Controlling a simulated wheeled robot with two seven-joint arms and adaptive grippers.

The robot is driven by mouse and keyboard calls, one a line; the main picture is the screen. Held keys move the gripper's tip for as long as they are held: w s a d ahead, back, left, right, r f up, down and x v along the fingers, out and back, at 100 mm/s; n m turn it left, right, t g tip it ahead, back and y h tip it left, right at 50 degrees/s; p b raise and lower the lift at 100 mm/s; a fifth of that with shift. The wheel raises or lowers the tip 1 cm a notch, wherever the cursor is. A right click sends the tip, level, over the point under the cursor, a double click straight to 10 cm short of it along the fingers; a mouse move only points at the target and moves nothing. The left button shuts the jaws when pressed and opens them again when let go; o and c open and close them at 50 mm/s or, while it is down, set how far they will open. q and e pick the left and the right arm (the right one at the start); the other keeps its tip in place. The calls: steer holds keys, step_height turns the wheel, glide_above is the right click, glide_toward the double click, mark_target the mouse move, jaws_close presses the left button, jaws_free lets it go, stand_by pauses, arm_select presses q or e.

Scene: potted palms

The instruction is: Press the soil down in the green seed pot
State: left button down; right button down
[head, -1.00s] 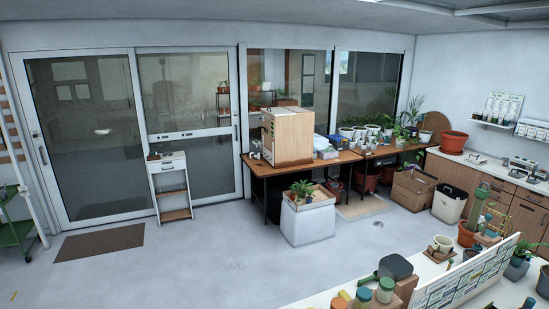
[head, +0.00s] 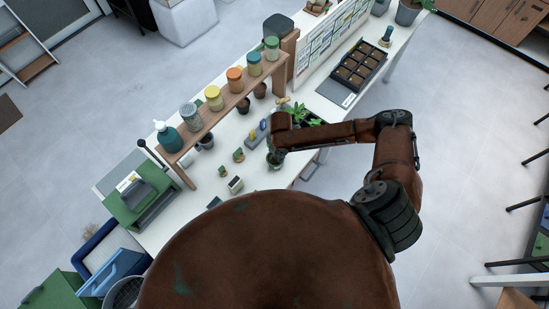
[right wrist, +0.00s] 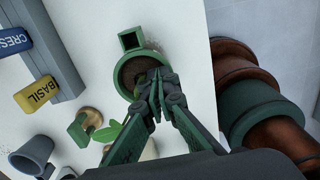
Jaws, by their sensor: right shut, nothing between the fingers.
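The green seed pot (right wrist: 121,76) shows in the right wrist view as a round, open pot with a small square loop on its rim and dark soil (right wrist: 140,64) inside. My right gripper (right wrist: 157,78) is shut and empty, its fingertips over or inside the pot's mouth. I cannot tell whether they touch the soil. In the head view my right arm reaches in from the right, and the gripper (head: 276,153) points down at the white bench; the pot there is small and partly hidden. My left gripper is not in view.
Yellow BASIL (right wrist: 37,95) and blue CRES (right wrist: 13,40) labels stand on a grey strip near the pot. Small potted plants sit close by. A wooden shelf (head: 224,112) with jars runs along the bench. A black seed tray (head: 352,68) lies beyond the arm.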

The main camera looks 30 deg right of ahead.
steer(key=shift+f, duration=0.35)
steer(key=shift+f+p, duration=0.3)
steer(key=shift+p, duration=1.05)
stand_by(4.0)
steer(key=shift+s+f+p, duration=0.15)
steer(key=shift+f+p, duration=0.1)
steer(key=shift+p, duration=0.35)
stand_by(1.7)
